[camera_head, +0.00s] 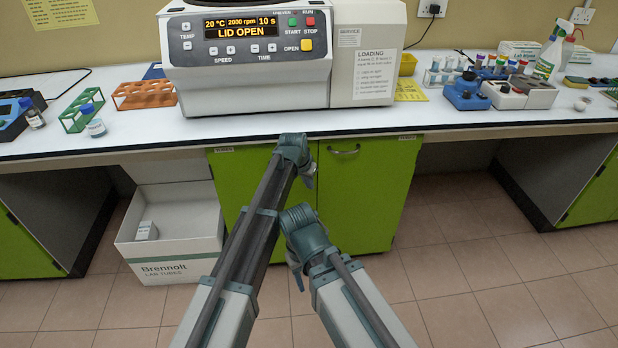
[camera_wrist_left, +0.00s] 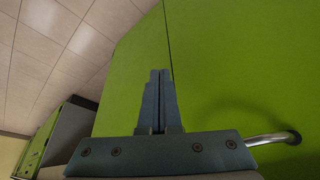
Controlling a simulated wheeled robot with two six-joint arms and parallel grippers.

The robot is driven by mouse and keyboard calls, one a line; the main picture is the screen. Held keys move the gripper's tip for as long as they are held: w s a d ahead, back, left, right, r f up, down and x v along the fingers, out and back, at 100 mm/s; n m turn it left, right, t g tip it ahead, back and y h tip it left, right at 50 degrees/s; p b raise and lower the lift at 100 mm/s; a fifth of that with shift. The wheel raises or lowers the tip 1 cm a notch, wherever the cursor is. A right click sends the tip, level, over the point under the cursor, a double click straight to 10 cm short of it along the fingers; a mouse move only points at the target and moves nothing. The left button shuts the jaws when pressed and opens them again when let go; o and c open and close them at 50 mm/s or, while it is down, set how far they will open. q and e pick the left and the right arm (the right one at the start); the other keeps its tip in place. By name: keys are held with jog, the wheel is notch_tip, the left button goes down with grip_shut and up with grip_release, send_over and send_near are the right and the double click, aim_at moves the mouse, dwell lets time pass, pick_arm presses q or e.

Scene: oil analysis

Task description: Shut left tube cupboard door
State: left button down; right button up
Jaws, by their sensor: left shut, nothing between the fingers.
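The green cupboard below the centrifuge has a left door (camera_head: 232,170) and a right door (camera_head: 372,195). Both look flush with the front, with a thin seam between them. My left gripper (camera_head: 310,178) is in front of the doors near the seam. In the left wrist view its fingers (camera_wrist_left: 158,100) are shut and empty, over the green panels. A metal handle (camera_wrist_left: 275,138) shows there on the right-hand panel. My left arm covers part of the left door and hides its handle in the head view. My right gripper (camera_head: 296,277) is lower down, mostly hidden by its arm.
The right door has a handle (camera_head: 343,150) near its top. A white lab tubes box (camera_head: 170,255) stands on the floor left of the cupboard. The centrifuge (camera_head: 250,80) and tube racks stand on the white worktop above. The tiled floor at the right (camera_head: 470,270) is clear.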

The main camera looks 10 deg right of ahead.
pick_arm(q)
jog(key=d+p+v, duration=0.2)
jog(key=p+v, duration=0.6)
jog(key=v, duration=0.1)
jog(key=shift+s+r, duration=0.3)
jog(key=shift+r, duration=0.2)
jog(key=s+a+f+n+g+y, duration=0.25)
jog(key=s+a+n, duration=0.45)
jog(key=s+a, duration=1.85)
jog(key=s+d+r+m+g+y+p, duration=0.1)
jog(key=s+d+r+m+p, duration=0.2)
jog(key=d+r+p, duration=0.5)
jog(key=shift+s+d+r+m, duration=0.3)
jog(key=shift+s+d+r, duration=0.2)
jog(key=shift+s+d, duration=0.25)
jog(key=shift+w, duration=0.1)
